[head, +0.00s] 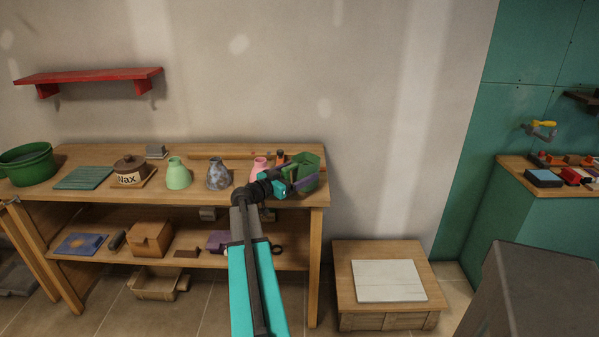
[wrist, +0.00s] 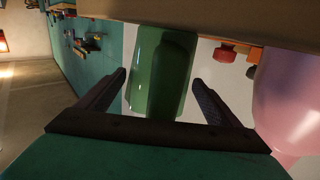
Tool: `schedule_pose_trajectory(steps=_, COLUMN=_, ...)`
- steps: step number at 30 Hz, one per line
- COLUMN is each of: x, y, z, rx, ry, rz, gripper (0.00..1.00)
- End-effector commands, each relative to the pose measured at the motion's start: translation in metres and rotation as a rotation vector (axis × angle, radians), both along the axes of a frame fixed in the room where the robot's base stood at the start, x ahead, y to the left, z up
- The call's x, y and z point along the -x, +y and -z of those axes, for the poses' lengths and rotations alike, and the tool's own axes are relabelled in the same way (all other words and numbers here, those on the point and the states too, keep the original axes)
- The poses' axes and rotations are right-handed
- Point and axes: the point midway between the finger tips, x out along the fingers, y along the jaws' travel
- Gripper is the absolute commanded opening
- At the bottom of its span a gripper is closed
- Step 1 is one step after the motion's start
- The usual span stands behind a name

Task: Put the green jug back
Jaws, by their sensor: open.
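The green jug (head: 308,163) stands at the right end of the wooden workbench. In the wrist view, which looks upside down, the green jug (wrist: 160,75) shows between my two fingers, with pale gaps on both sides. My gripper (head: 287,184) is open at the near side of the jug and partly covers it in the head view. In the wrist view my gripper (wrist: 160,78) has its fingers spread to either side of the jug. I cannot tell how deep the jug sits between them.
A pink vase (head: 260,166) stands close left of the jug, also in the wrist view (wrist: 288,95). A mottled grey vase (head: 218,174) and a pale green vase (head: 178,174) stand farther left. A low wooden crate (head: 345,310) sits right of the bench.

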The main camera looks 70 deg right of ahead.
Motion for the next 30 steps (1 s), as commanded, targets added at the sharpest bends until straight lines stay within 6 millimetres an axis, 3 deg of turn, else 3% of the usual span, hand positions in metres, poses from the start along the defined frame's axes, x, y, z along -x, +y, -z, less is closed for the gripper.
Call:
schedule_pose_trajectory(steps=18, x=-0.038, y=0.088, z=0.000, rx=0.000, ry=0.000, rz=-0.002, gripper=0.86)
schedule_pose_trajectory(steps=24, x=-0.045, y=0.104, z=-0.001, rx=0.000, ry=0.001, rz=-0.001, gripper=0.86)
schedule_pose_trajectory(steps=30, x=-0.047, y=0.108, z=-0.001, rx=0.000, ry=0.001, rz=0.000, gripper=0.86)
